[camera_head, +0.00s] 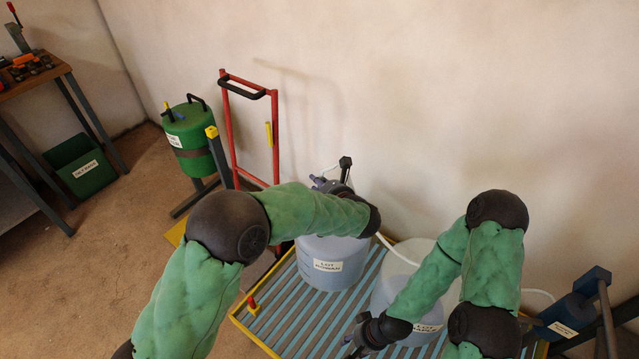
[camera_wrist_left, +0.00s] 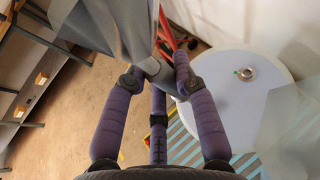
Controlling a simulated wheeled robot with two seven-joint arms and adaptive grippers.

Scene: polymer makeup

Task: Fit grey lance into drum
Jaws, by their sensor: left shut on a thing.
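My left gripper (camera_head: 328,184) is above and behind the drum with a "LOT" label (camera_head: 333,264), mostly hidden by my forearm. In the left wrist view its purple fingers (camera_wrist_left: 155,75) are shut on the grey lance (camera_wrist_left: 112,28), which looms large at the upper left. The lance's lower part is hard to make out. A pale round drum top (camera_wrist_left: 222,88) with a small metal-ringed opening (camera_wrist_left: 246,74) lies right of the fingers; the lance appears apart from that opening. My right gripper (camera_head: 352,346) is low near the second drum (camera_head: 385,298); its fingers are too small to judge.
Both drums stand on a slatted tray with a yellow rim (camera_head: 246,330). A red hand truck (camera_head: 234,140) and a green canister (camera_head: 190,140) stand behind left. A white hose (camera_head: 397,252) runs by the drums. A dark blue cylinder (camera_head: 566,318) is at right.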

